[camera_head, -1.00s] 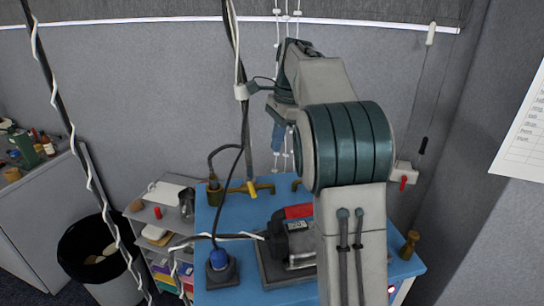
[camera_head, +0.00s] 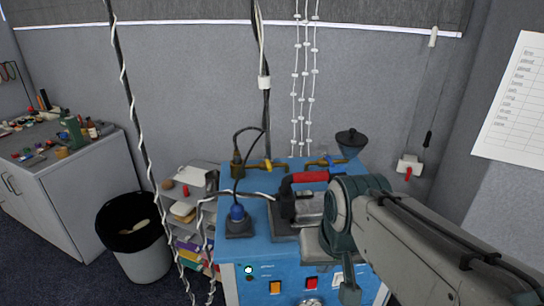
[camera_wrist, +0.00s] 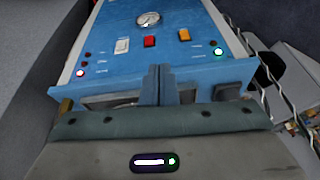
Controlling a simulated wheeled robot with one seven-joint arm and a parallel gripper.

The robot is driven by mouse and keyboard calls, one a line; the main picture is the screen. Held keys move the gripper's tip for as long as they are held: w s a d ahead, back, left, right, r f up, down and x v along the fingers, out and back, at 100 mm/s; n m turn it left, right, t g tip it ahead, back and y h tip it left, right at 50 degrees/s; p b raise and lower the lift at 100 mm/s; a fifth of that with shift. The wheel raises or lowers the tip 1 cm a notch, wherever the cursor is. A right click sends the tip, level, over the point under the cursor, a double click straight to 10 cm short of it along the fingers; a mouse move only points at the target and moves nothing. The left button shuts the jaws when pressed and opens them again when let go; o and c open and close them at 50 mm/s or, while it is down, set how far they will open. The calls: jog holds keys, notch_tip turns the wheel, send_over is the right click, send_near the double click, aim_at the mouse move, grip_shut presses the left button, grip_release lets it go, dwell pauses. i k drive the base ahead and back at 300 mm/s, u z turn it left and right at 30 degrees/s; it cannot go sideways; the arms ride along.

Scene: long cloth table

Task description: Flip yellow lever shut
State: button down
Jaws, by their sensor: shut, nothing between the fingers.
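The yellow lever (camera_head: 268,165) is small and sits on a brass pipe at the back left of the blue bench top. Its exact angle is too small to tell. My gripper (camera_wrist: 160,74) shows in the wrist view with its two fingers together and nothing between them. It is at the front of the blue bench, over its front panel (camera_wrist: 115,30), well apart from the lever. The wrist view does not show the lever. In the head view my arm covers the bench's right front part.
A black machine with a red handle (camera_head: 310,177) stands mid-bench. A blue plug with cable (camera_head: 237,213) is at left, and a dark funnel (camera_head: 351,139) at back right. Hanging cables (camera_head: 266,100) come down near the lever. A bin (camera_head: 140,240) and shelf stand left of the bench.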

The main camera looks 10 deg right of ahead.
aim_at(266, 160)
jog(key=z, duration=0.5)
jog(key=k, duration=1.25)
jog(key=i, duration=0.4)
jog(key=u, duration=0.75)
jog(key=i, duration=1.35)
jog(key=z, duration=0.55)
